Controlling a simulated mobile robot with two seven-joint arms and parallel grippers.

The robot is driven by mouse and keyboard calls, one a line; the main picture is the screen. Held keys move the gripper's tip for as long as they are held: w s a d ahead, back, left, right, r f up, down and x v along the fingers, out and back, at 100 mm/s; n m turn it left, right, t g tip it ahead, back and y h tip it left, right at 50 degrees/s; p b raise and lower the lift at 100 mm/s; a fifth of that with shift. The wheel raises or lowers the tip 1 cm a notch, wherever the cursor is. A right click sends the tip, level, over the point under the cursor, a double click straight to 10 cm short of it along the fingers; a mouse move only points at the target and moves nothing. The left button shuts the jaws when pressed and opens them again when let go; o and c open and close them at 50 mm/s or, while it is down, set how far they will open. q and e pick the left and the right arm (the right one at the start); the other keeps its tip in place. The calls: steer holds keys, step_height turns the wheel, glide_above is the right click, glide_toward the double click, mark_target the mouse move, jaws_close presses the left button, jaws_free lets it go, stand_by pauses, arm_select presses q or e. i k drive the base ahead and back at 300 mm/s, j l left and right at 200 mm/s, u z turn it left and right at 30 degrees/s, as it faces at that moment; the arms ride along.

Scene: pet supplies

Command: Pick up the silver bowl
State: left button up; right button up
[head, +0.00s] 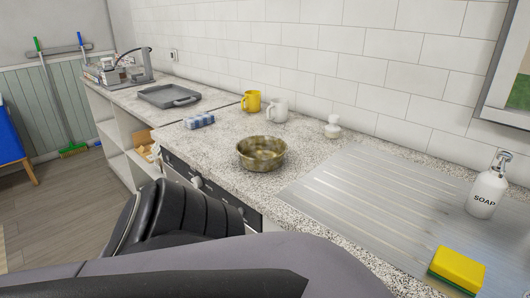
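A round metal bowl (262,153) stands upright on the speckled countertop (228,178), near the middle of the head view. Its metal has a brassy, yellowish tint, and it is the only bowl in view. Its inside looks empty. Parts of my own arm, black and grey, cross the lower part of the picture in front of the counter. Neither of my grippers shows in the head view, so I cannot see where they are relative to the bowl. Nothing is seen touching the bowl.
Behind the bowl are a yellow mug (251,101), a white mug (278,110) and a small white object (333,127). A blue-white pack (199,120) and dark tray (169,96) lie left. Right are a ridged drainboard (370,190), soap bottle (487,188) and sponge (457,270).

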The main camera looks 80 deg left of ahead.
mark_target(257, 153)
steer(key=u, duration=2.35)
steer(key=z, duration=1.75)
steer(key=k+j, duration=0.25)
steer(key=j, duration=0.3)
steer(key=k+j+u, duration=0.1)
steer(key=k+j, duration=0.05)
steer(key=j, duration=0.1)
